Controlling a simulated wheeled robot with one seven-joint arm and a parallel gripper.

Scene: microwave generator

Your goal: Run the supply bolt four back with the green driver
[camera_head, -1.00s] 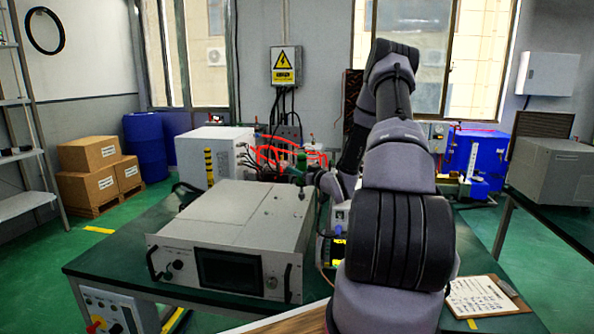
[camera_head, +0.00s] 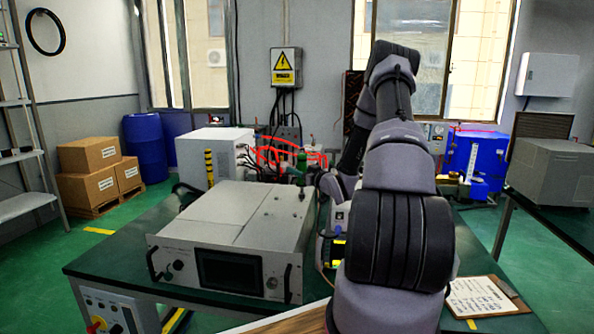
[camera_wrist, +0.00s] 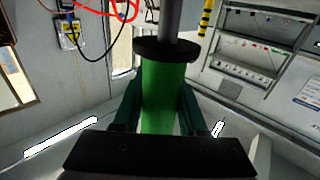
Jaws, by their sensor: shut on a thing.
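The green driver shows large in the wrist view (camera_wrist: 163,88), with a green handle, a black collar and a grey shaft running up out of the picture. My gripper (camera_wrist: 160,108) is shut on its handle, one dark finger on each side. In the head view the green driver (camera_head: 302,161) is small, above the back right of the grey supply unit (camera_head: 205,226). A small dark upright piece (camera_head: 301,191) stands on the unit's top near that corner; I cannot tell if it is a bolt or the driver's tip. Bolt four cannot be singled out.
A white box (camera_head: 205,150) with red and black cables (camera_head: 275,155) stands behind the unit. My arm hides the table's right middle. A clipboard (camera_head: 483,297) lies at the front right.

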